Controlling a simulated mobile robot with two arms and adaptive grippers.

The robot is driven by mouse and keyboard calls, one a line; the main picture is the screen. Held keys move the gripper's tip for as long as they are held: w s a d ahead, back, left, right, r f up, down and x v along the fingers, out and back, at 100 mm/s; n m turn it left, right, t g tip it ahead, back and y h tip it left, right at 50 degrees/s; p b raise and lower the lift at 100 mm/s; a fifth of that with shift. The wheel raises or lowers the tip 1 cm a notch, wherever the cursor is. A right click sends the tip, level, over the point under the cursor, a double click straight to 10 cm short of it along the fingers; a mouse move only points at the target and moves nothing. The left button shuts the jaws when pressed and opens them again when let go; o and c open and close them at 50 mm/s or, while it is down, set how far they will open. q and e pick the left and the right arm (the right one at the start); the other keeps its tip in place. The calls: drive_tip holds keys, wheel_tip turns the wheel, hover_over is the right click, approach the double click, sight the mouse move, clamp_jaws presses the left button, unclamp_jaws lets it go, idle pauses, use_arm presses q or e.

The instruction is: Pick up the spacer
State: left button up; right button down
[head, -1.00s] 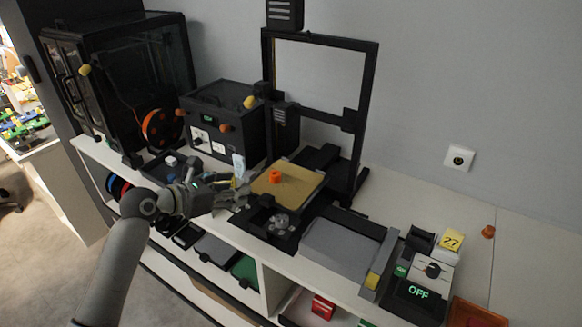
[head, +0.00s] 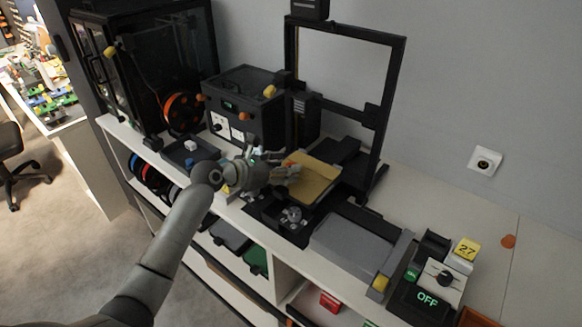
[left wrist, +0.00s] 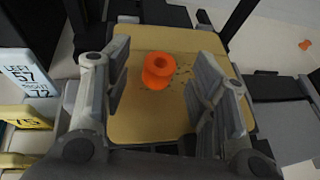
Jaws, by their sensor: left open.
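The spacer is an orange ring-shaped piece with a hole in its top, and it stands upright on the tan print bed. In the left wrist view the spacer (left wrist: 158,70) stands between the open fingers of my left gripper (left wrist: 160,88), apart from both. In the head view my left gripper (head: 283,172) reaches over the near left part of the bed (head: 318,178) and mostly hides the spacer. My right gripper is not in view.
The printer's black upright frame (head: 393,85) rises behind the bed. A black control box (head: 247,100) stands to the left. A grey plate (head: 350,245) and an OFF switch box (head: 428,298) lie to the right. Numbered cards (left wrist: 28,75) show at left in the wrist view.

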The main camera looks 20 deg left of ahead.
use_arm(q)
drive_tip(key=shift+x, duration=0.95)
drive_tip(key=shift+s+f, duration=0.1)
drive_tip(key=shift+s, duration=0.1)
drive_tip(key=c, duration=0.8)
